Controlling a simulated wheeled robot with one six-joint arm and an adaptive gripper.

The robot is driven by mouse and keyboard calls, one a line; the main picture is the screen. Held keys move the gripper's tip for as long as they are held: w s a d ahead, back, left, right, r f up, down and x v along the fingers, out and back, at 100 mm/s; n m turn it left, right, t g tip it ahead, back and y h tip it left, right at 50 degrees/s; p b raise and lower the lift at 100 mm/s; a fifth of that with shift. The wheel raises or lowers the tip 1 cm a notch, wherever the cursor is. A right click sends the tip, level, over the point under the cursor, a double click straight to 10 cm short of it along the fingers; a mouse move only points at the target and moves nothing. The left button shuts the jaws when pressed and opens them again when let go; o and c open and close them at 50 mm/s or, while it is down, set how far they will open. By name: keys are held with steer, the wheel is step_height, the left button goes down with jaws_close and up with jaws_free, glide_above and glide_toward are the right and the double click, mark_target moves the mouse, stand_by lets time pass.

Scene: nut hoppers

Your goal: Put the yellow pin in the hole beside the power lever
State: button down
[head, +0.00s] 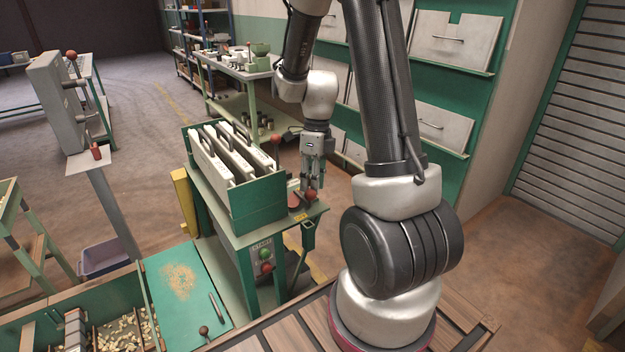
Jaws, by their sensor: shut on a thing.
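My gripper (312,186) points down over the right end of the green machine stand. Its fingers are closed around a small red-brown ball knob (311,195), low at the fingertips. A small yellow label or plate (301,217) sits on the stand's edge just below the knob. I cannot make out a separate yellow pin or its hole. A lever with a red-brown ball (275,138) stands up behind the green box. Another red-ball lever (71,55) rises from the grey cabinet (58,105) at far left. I cannot tell which is the power lever.
The green box (262,203) holds several upright white panels left of my gripper. A start panel (265,262) with green and red buttons is below. A green lid (180,290) and bins lie in front. Green racks (440,120) stand behind my arm.

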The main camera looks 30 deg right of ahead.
steer(key=c, duration=1.1)
jaws_free()
steer(key=shift+r, duration=0.1)
steer(key=r, duration=0.4)
steer(key=w+d+r, duration=0.1)
steer(key=r, duration=0.6)
steer(key=shift+w+d+r, duration=0.2)
steer(key=shift+d+r, duration=0.1)
steer(key=shift+d, duration=0.1)
steer(key=shift+w+d+r, duration=0.15)
steer(key=shift+d+r, duration=0.1)
steer(key=shift+r, duration=1.2)
steer(key=shift+w+d+r, duration=0.2)
steer(key=shift+r, duration=1.3)
steer(key=shift+w+d+r, duration=0.15)
steer(key=shift+d+r, duration=0.1)
steer(key=shift+r, duration=1.2)
